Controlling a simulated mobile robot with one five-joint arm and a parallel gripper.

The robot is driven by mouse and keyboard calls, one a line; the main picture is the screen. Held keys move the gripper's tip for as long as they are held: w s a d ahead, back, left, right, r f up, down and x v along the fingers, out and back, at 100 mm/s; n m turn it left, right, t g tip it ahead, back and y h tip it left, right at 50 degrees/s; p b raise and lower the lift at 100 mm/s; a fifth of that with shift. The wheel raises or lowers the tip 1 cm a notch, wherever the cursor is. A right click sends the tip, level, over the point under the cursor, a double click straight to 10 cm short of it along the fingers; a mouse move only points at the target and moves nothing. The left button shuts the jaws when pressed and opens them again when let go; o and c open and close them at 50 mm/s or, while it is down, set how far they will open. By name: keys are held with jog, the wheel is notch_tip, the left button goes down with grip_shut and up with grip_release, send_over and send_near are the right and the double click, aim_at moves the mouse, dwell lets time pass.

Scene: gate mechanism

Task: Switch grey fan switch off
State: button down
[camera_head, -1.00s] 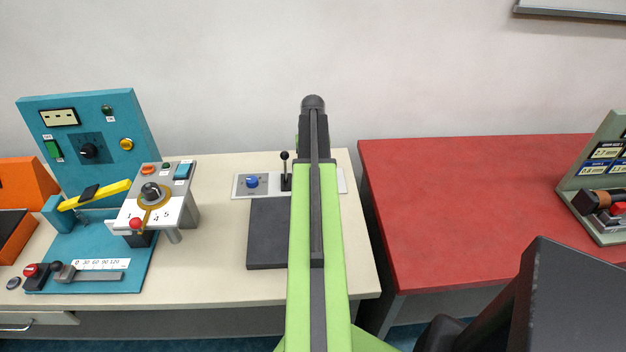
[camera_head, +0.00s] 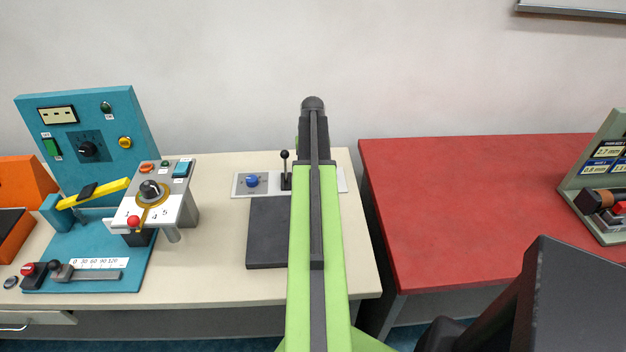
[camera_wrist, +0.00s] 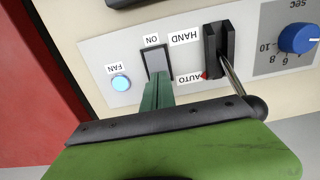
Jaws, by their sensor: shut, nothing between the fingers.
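The grey fan switch (camera_wrist: 157,61) is a grey rocker in a dark frame on a pale panel, in the wrist view. A round blue lamp (camera_wrist: 120,82) beside the FAN label looks lit. My gripper (camera_wrist: 158,82) is shut and empty, its dark green fingertips at the near edge of the switch and covering part of it. I cannot tell whether they touch it. In the head view my arm hides the switch and the gripper.
A black HAND/AUTO selector (camera_wrist: 217,50) with a metal lever and black ball stands close right of my fingers. A blue knob (camera_wrist: 297,38) is farther right. In the head view, a teal control station (camera_head: 90,230) is at left and a red table (camera_head: 470,210) at right.

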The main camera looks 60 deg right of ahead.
jog(key=shift+f, duration=0.3)
notch_tip(320, 180, up, 7)
jog(key=p, duration=0.6)
jog(key=shift+p, duration=0.3)
